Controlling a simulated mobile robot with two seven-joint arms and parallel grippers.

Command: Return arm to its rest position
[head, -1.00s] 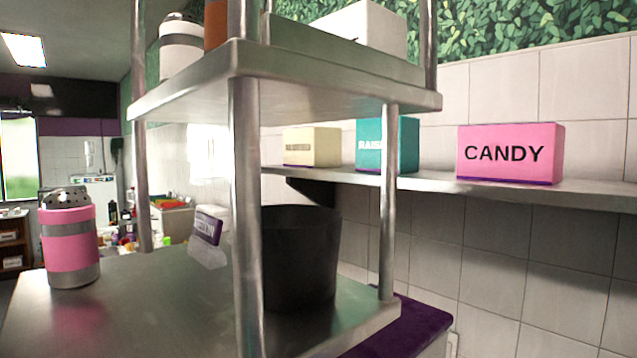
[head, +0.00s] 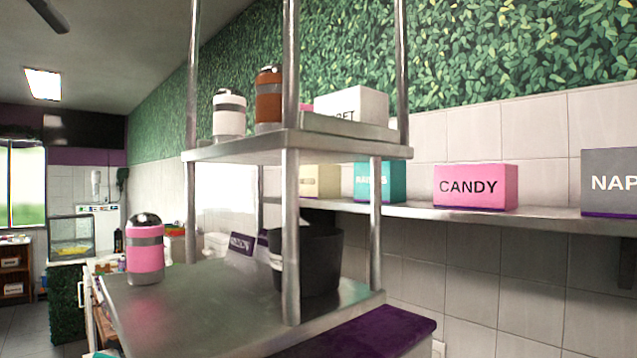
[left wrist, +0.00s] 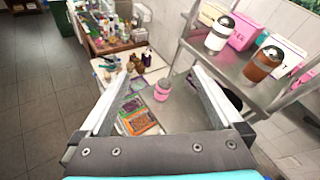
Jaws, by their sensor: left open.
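My left gripper (left wrist: 155,100) is open in the left wrist view, its two fingers spread wide with nothing held between them. A pink and grey shaker (left wrist: 162,90) shows beyond the fingers, apart from them. The same pink shaker (head: 145,250) stands upright on the lower steel shelf in the head view. My right gripper is in no frame.
A steel rack (head: 290,220) holds a white shaker (head: 229,114), a brown shaker (head: 268,96) and a white box (head: 352,106) on top. A black bin (head: 318,262) stands on its lower shelf. A wall shelf (head: 560,219) carries a pink candy box (head: 475,187).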

